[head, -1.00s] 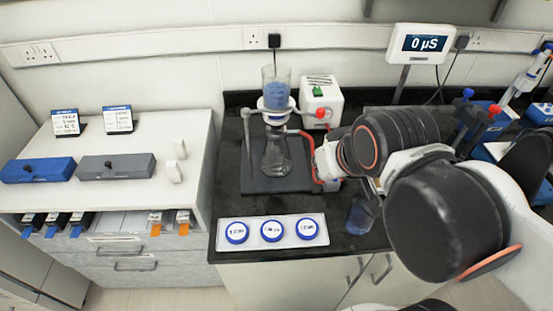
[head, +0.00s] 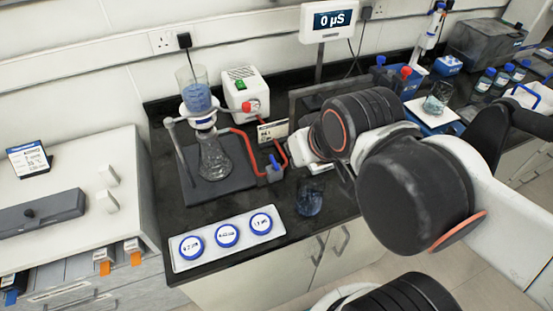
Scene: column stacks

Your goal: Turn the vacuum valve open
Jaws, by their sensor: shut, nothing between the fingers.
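The vacuum valve (head: 274,172) is a small dark block with a blue handle, set in the red tubing between the filter flask and the pump. Its handle stands up from the block; I cannot tell whether that is open or shut. The flask (head: 215,157) stands on a dark base, with a funnel of blue liquid (head: 197,97) above it. The white pump (head: 240,88) has a green switch and a red knob. My gripper (head: 347,180) is to the right of the valve, apart from it, shut and empty. Its fingertips are partly hidden by my arm.
A beaker of dark blue liquid (head: 309,200) stands just below my gripper. A white tray with several blue-rimmed dishes (head: 181,262) lies at the bench's front edge. A label card (head: 272,130) stands behind the valve. A meter (head: 335,22) and a balance (head: 428,115) are further back.

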